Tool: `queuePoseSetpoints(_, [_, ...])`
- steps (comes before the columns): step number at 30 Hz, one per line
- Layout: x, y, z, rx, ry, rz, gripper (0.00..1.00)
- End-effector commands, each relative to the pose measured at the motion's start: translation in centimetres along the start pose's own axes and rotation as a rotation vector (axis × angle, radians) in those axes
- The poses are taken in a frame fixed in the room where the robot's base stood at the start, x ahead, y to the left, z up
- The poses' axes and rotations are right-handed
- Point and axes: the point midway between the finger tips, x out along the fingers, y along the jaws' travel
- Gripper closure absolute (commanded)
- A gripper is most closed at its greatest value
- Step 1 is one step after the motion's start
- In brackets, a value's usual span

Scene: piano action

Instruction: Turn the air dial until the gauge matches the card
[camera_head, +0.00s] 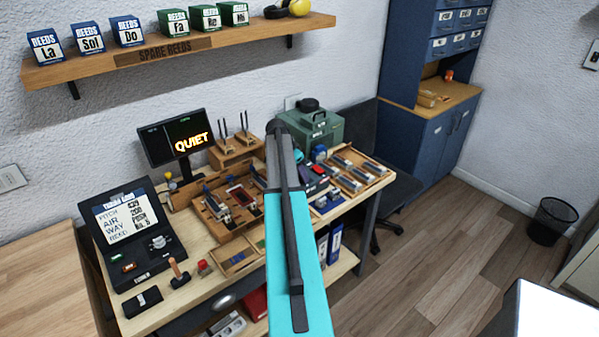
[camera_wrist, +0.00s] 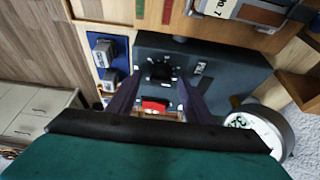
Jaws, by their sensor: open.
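The air dial (camera_wrist: 160,72), a dark knob with pale marks around it, sits on a dark box (camera_wrist: 225,68) in the wrist view. My gripper (camera_wrist: 160,84) is open, its two dark fingers on either side of a red part (camera_wrist: 155,105), its tips close to the dial. I cannot tell whether they touch it. A round white gauge (camera_wrist: 262,128) stands at lower right, partly covered; its reading is unclear. The card (camera_head: 125,213), white with PITCH, AIR, WAY and REED lines, is in the head view; AIR seems to read 200. My arm hides the gripper there.
A blue tray (camera_wrist: 94,42) with metal blocks adjoins the dark box. In the head view, a QUIET display (camera_head: 172,137), a green case (camera_head: 322,128) and a reed tray (camera_head: 378,178) crowd the bench. Open floor (camera_head: 450,250) lies to the right.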

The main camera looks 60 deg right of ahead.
Motion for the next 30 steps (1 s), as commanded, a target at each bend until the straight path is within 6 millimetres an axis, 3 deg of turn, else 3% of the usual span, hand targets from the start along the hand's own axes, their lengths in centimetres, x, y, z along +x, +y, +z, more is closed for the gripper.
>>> queuePoseSetpoints(11, [0.33,0.02,-0.04,0.001,0.000,0.000,0.53])
queuePoseSetpoints(18, [0.32,0.05,-0.07,0.001,0.000,0.000,0.92])
queuePoseSetpoints(19, [0.32,0.06,-0.07,0.001,0.000,0.000,0.94])
queuePoseSetpoints(30, [0.47,0.21,-0.07,-0.033,0.001,-0.014,0.94])
